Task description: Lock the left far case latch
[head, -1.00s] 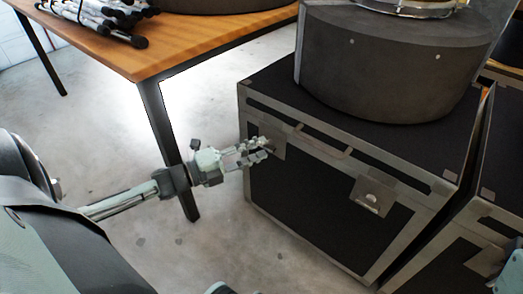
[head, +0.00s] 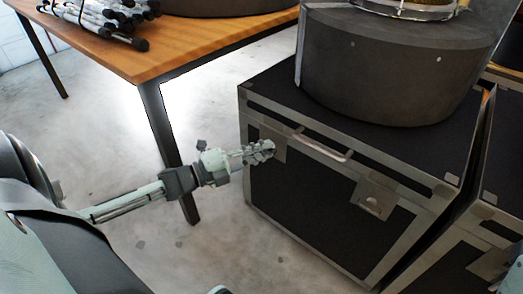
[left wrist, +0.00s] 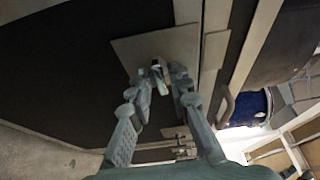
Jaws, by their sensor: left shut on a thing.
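The black case (head: 320,220) with metal edges stands on the floor, its front face towards me. Its left latch has a square metal plate (head: 277,136), which also shows in the left wrist view (left wrist: 150,45). My left gripper (head: 270,151) is at this plate, its fingers closed on the small latch tab (left wrist: 157,68). The fingertips hide most of the tab, so I cannot tell its turn. A second latch (head: 373,197) sits further right on the same face.
A metal handle (head: 325,151) lies between the two latches. A large grey drum case (head: 390,65) rests on the lid. A wooden table (head: 200,40) with bundled stands is at left. Another case (head: 480,225) stands close at right. Floor is clear at left.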

